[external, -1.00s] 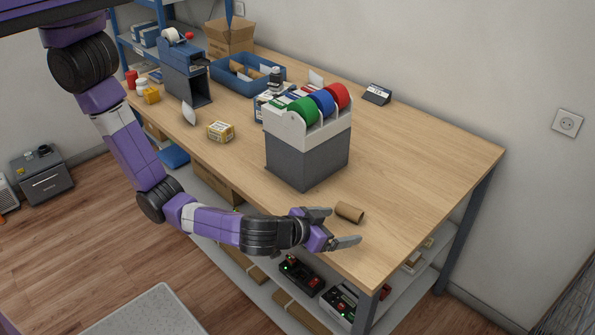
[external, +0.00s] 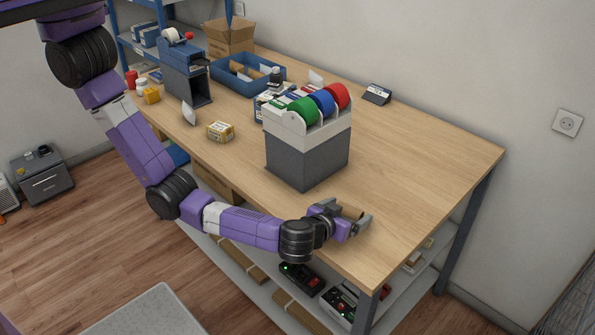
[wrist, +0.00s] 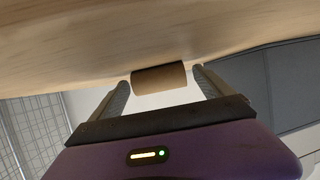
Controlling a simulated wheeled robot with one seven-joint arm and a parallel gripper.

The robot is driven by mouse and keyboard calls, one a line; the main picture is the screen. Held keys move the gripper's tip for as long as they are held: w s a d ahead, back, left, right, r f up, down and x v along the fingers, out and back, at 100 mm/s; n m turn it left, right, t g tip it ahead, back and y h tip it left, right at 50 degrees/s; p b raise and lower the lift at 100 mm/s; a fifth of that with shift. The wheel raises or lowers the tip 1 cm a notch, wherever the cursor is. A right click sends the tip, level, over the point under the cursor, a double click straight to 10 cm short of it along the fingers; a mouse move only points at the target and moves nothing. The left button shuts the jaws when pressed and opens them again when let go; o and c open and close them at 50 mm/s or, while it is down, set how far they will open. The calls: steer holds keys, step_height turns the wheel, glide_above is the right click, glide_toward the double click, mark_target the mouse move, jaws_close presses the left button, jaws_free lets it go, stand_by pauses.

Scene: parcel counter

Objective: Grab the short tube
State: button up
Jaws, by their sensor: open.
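The short tube is a brown cardboard roll (external: 351,212) lying on its side on the counter near its front edge. In the external view my gripper (external: 345,215) is around it and partly hides it. In the wrist view the tube (wrist: 159,77) lies crosswise between the tips of my two open fingers (wrist: 161,84), with a small gap at each end. The fingers are open and not closed on it.
A grey and white dispenser (external: 301,158) with green, blue and red rolls stands just behind and left of my gripper. The counter's right side (external: 430,165) is clear.

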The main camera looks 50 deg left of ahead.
steer(key=shift+w, duration=0.1)
steer(key=shift+c, duration=0.2)
steer(key=c, duration=1.4)
steer(key=shift+o, duration=0.2)
